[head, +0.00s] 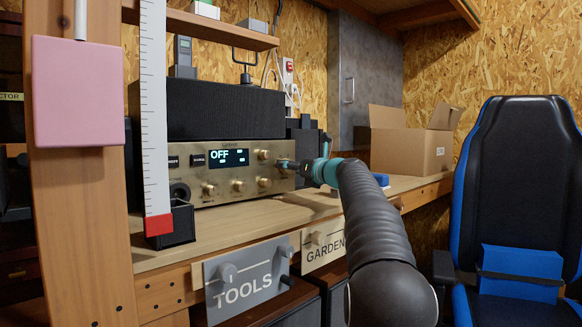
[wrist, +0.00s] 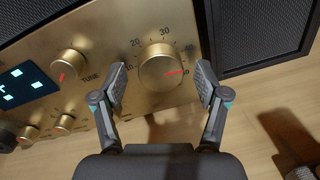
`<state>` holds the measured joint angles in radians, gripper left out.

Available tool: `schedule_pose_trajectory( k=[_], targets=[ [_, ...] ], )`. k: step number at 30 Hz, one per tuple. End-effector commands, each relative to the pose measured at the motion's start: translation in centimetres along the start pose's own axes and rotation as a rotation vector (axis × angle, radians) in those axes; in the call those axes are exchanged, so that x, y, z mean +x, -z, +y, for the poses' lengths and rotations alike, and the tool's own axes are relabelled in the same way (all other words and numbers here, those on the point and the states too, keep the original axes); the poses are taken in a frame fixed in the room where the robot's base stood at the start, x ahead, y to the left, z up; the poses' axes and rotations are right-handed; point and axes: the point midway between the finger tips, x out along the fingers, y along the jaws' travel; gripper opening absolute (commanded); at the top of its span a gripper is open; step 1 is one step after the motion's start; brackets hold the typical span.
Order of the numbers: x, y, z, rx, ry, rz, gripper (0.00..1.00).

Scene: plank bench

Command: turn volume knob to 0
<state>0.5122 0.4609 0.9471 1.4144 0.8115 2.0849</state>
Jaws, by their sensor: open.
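The amplifier (head: 215,185) has a brass front panel, and its display (head: 229,157) reads OFF. In the wrist view a large round brass knob (wrist: 159,66) sits on the panel (wrist: 110,42), with a number scale around it where 20 and 30 are readable. Its red pointer line points right, toward a mark partly covered by my right finger. My gripper (wrist: 160,76) is open, one finger on each side of this knob, with gaps visible. In the head view my gripper (head: 291,165) is at the panel's right end and hides most of the knob.
A smaller knob marked TUNE (wrist: 69,64) is left of the left finger. A black speaker grille (wrist: 262,30) is close on the right. A cardboard box (head: 405,145) stands on the bench (head: 255,213) to the right.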

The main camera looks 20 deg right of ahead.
Motion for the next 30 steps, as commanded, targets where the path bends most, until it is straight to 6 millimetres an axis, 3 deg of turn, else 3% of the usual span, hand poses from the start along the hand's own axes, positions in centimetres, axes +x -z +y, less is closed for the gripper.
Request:
schedule_pose_trajectory(
  k=[10, 15, 17, 18, 30],
  targets=[
    [0.35, 0.05, -0.02, 0.0, 0.0, 0.0, 0.74],
    [0.34, 0.04, -0.01, 0.0, 0.0, 0.0, 0.31],
    [0.33, 0.04, -0.01, 0.0, 0.0, 0.0, 0.16],
    [0.33, 0.03, -0.01, 0.0, 0.0, 0.0, 0.13],
    [0.33, 0.08, -0.03, -0.067, -0.001, -0.004, 0.13]
  ],
)
